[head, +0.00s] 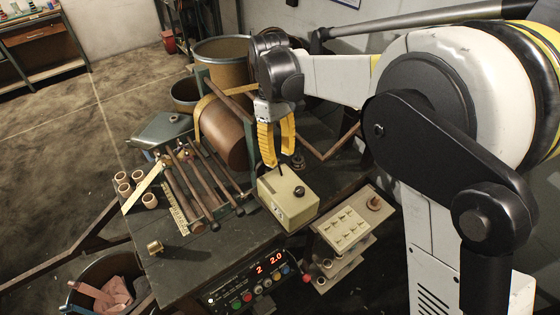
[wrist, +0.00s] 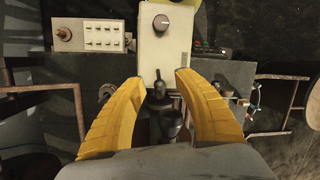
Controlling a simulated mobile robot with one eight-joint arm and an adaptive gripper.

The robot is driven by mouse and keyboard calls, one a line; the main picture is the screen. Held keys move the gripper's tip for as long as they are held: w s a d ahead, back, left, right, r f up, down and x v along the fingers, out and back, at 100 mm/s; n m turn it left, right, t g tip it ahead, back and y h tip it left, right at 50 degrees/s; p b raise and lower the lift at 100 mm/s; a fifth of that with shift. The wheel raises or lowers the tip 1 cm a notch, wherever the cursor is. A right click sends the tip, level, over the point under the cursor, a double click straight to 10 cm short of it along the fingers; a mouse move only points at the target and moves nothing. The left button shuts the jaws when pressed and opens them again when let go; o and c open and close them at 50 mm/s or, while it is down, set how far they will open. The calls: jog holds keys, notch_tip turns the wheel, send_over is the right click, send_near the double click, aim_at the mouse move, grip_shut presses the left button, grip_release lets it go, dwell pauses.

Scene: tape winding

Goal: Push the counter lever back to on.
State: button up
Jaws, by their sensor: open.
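A cream box (head: 287,203) with a dark round knob stands on the dark bench. A short dark lever (head: 281,170) rises from its back part; I take this as the counter lever. My yellow-fingered gripper (head: 277,158) points down just above and behind the box, open. In the wrist view the cream box (wrist: 165,45) is beyond the fingertips. The dark lever (wrist: 158,86) shows in the gap between the open fingers (wrist: 160,78). I cannot tell whether a finger touches it. Its on and off marks are not readable.
A brown roll (head: 222,132) with a tape strip and several rods lies left of the box. A control panel (head: 255,285) with a red display is in front. A cream button panel (head: 345,228) stands to the right. Several small cores (head: 138,178) sit at left.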

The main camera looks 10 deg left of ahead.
jog(key=v, duration=0.9)
jog(key=shift+r, duration=0.25)
jog(key=shift+w, duration=0.1)
